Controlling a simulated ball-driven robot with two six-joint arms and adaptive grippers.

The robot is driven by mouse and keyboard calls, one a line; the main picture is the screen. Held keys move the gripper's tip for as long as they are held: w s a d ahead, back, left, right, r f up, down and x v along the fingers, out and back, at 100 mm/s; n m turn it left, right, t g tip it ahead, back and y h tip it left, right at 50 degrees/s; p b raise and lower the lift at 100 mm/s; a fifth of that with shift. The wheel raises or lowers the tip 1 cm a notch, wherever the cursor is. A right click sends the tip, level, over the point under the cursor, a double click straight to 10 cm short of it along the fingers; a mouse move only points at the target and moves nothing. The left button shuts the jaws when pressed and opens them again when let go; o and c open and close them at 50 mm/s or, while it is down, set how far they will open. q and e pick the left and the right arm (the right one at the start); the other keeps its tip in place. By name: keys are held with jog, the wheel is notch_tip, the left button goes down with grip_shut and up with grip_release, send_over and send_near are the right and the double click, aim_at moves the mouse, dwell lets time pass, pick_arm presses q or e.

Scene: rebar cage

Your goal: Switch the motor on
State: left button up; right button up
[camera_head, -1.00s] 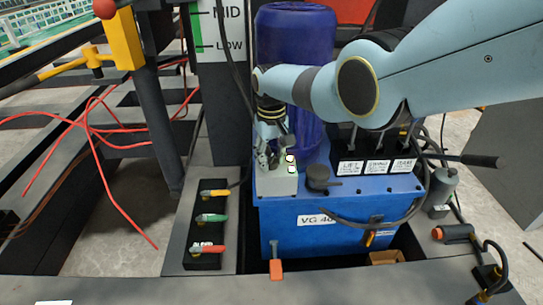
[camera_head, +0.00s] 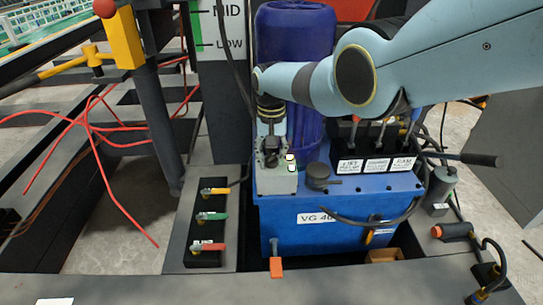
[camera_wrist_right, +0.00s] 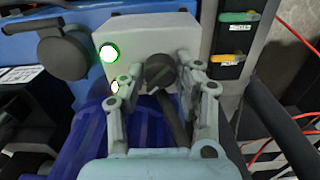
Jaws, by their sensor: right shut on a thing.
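The light grey switch box (camera_head: 278,184) stands on the left end of the blue motor unit (camera_head: 318,235); it also shows in the wrist view (camera_wrist_right: 135,28). A dark rotary knob (camera_wrist_right: 157,72) is on the box's face, with a lit green lamp (camera_wrist_right: 108,53) and a smaller light (camera_wrist_right: 115,87) to its left. My right gripper (camera_wrist_right: 160,72) has its fingers on either side of the knob and is shut on it. In the head view my right gripper (camera_head: 270,155) is at the box and hides the knob. My left gripper is not in view.
The blue motor cylinder (camera_head: 308,28) rises behind the box. A dark round cap (camera_head: 318,172) sits right of it, and a black lever block (camera_head: 375,165) is farther right. Valves with yellow, green and red handles (camera_head: 211,217) stand to the left. Red hoses (camera_head: 100,150) lie at left.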

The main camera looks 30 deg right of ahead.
aim_at(271, 156)
jog(key=shift+a, duration=0.1)
jog(key=o, duration=1.2)
jog(key=shift+c, duration=0.2)
jog(key=shift+w+r, duration=0.1)
jog(key=shift+r, duration=0.7)
notch_tip(271, 156, up, 10)
jog(key=shift+r, duration=0.15)
